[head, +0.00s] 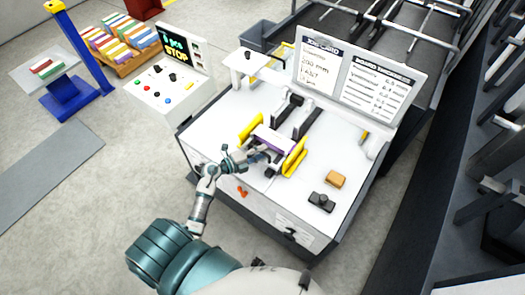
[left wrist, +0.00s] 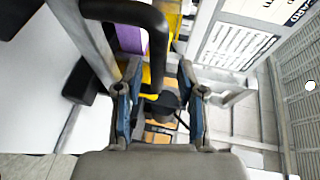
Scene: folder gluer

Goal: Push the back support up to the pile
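The pile (head: 272,139) is a small stack with a pale top and purple side, lying between two yellow side guides (head: 250,127) (head: 294,158) on the white machine table. Its purple side also shows in the left wrist view (left wrist: 130,39). My left gripper (head: 255,156) is at the near side of the pile. In the left wrist view its two fingers (left wrist: 160,100) are apart. A black bent bar (left wrist: 155,30), possibly the back support's handle, reaches down towards the gap between them; I cannot tell whether they touch it. The back support is mostly hidden by my gripper in the head view. My right gripper is out of view.
Two black rails (head: 293,112) stand beyond the pile. A tan block (head: 335,179) and a black device (head: 321,201) lie on the right of the table. A job board (head: 360,75) stands at the back. A control panel (head: 172,85) is to the left.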

